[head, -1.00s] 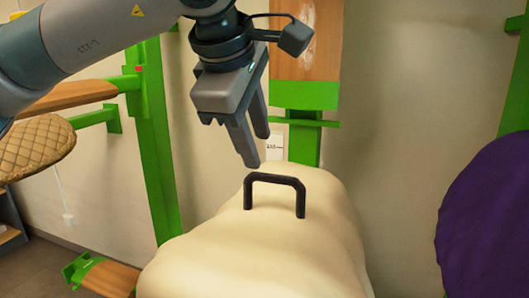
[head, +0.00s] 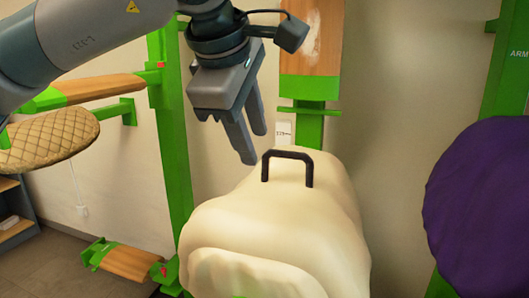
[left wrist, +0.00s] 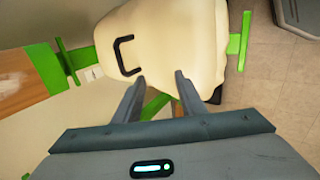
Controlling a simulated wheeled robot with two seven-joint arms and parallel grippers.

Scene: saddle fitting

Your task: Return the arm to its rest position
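My left arm (head: 75,45) comes in from the upper left in the head view. Its gripper (head: 254,147) points down with its two fingers apart and nothing between them. A cream padded form (head: 325,215) with a black handle (head: 288,155) on top stands below and to the right of the fingertips. The gripper is apart from the handle. In the left wrist view the open fingers (left wrist: 160,77) show in front of the cream form (left wrist: 190,35), with the handle (left wrist: 122,55) to their left. My right gripper is not in view.
Green posts (head: 172,130) with wooden arms (head: 100,90) stand at the left, one bearing a quilted tan pad (head: 45,140). A purple covered thing (head: 480,195) is at the right. A low wooden-and-green arm (head: 125,262) sticks out near the floor.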

